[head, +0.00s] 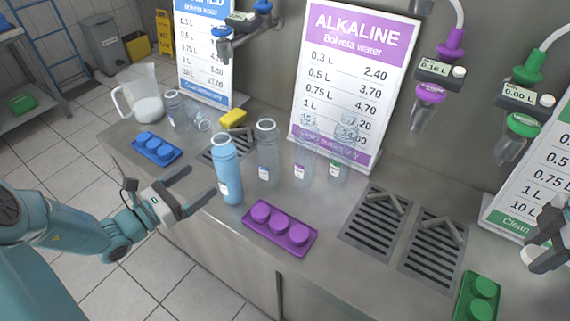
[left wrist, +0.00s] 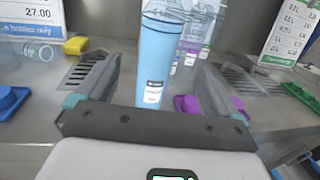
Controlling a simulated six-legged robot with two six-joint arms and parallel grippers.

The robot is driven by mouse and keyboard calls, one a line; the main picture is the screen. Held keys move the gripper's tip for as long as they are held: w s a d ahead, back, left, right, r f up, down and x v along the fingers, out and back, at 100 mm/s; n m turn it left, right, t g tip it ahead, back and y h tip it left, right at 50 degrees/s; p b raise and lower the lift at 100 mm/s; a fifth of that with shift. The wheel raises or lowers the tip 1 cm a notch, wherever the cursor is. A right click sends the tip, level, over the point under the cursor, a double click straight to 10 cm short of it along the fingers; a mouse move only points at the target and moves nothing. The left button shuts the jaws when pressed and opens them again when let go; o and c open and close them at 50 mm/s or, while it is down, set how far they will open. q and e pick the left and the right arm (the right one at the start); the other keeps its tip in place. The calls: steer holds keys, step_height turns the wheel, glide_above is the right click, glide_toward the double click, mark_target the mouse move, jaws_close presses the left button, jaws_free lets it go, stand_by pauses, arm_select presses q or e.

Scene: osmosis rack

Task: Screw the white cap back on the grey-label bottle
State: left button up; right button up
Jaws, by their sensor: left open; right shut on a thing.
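A blue-filled bottle (head: 229,172) stands upright near the counter's front edge, with a small pale label that looks white and grey. It also shows in the left wrist view (left wrist: 156,65), between and beyond the fingers. Its top shows no white cap. My left gripper (head: 200,182) is open and empty just left of this bottle, its fingers pointing toward it and apparently not touching. My right gripper (head: 540,248) is at the far right edge, shut on the white cap (head: 527,256), which is partly hidden by the fingers.
Clear bottles (head: 267,155) stand close behind and right of the blue one. A purple tray of caps (head: 280,247) lies in front right. A blue tray (head: 156,158), pitcher (head: 140,95) and yellow sponge (head: 233,117) are left. Drain grates (head: 375,222) and a green tray (head: 463,305) are right.

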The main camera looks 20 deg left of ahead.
mark_target(216, 168)
steer(key=shift+s+a+r, duration=0.1)
arm_select(q)
steer(key=p+x, duration=0.1)
steer(key=x, duration=0.5)
steer(key=shift+w+d, duration=0.1)
steer(key=shift+w, duration=0.05)
arm_select(e)
steer(key=shift+r, duration=0.6)
arm_select(q)
steer(key=shift+w+d, duration=0.1)
steer(key=shift+w, duration=0.05)
steer(key=p+x, duration=0.2)
steer(key=x, duration=0.3)
steer(key=shift+w, duration=0.2)
arm_select(e)
steer(key=shift+r, duration=0.8)
arm_select(q)
steer(key=shift+s, duration=0.1)
steer(key=shift+c, duration=0.3)
